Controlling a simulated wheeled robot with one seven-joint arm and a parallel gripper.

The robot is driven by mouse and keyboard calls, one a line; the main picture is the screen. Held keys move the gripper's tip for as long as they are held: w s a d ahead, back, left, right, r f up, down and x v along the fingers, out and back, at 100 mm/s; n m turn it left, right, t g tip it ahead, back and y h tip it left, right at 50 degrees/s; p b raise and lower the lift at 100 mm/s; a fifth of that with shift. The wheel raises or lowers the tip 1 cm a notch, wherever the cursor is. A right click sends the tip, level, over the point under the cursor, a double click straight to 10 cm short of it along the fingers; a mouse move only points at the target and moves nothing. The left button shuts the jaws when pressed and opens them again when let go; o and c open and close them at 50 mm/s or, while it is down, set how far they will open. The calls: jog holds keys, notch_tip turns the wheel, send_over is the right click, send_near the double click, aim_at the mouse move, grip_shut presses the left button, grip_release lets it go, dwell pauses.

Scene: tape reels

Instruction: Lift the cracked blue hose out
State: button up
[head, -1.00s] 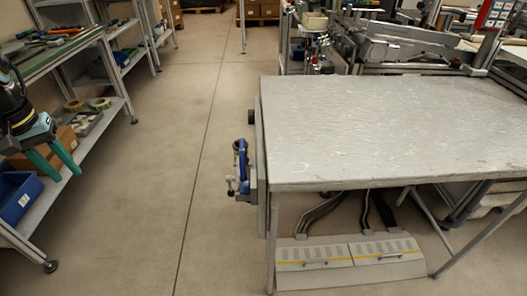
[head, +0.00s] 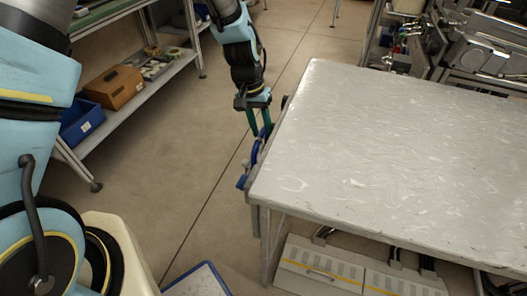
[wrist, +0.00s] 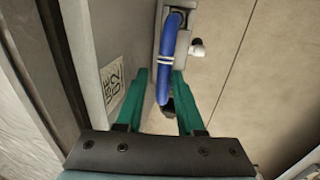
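The blue hose (wrist: 168,62), with white bands, curves out from a grey fitting on the side of the table. It also shows in the head view (head: 256,152) at the table's left edge. My gripper (wrist: 160,76) points at it with its green fingers apart, one on each side of the hose. Gaps show between the hose and the fingers, so it looks open and not clamped. In the head view, my gripper (head: 261,132) is just above the hose, by the table's left side. I cannot make out a crack. The hose's lower end is partly hidden.
The grey worktable (head: 390,150) fills the right, its edge close beside my gripper. A grey panel with a printed label (wrist: 115,88) stands close to the left finger. Shelving with a blue bin (head: 82,122) and a cardboard box (head: 115,87) is at left. Floor between is clear.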

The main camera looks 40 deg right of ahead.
jog(key=shift+s+d+f+p, duration=0.15)
jog(key=shift+f+p, duration=0.25)
jog(key=shift+f, duration=1.05)
jog(key=shift+s+f+p, duration=0.15)
jog(key=shift+f+p, duration=0.2)
jog(key=shift+f, duration=1.05)
grip_shut()
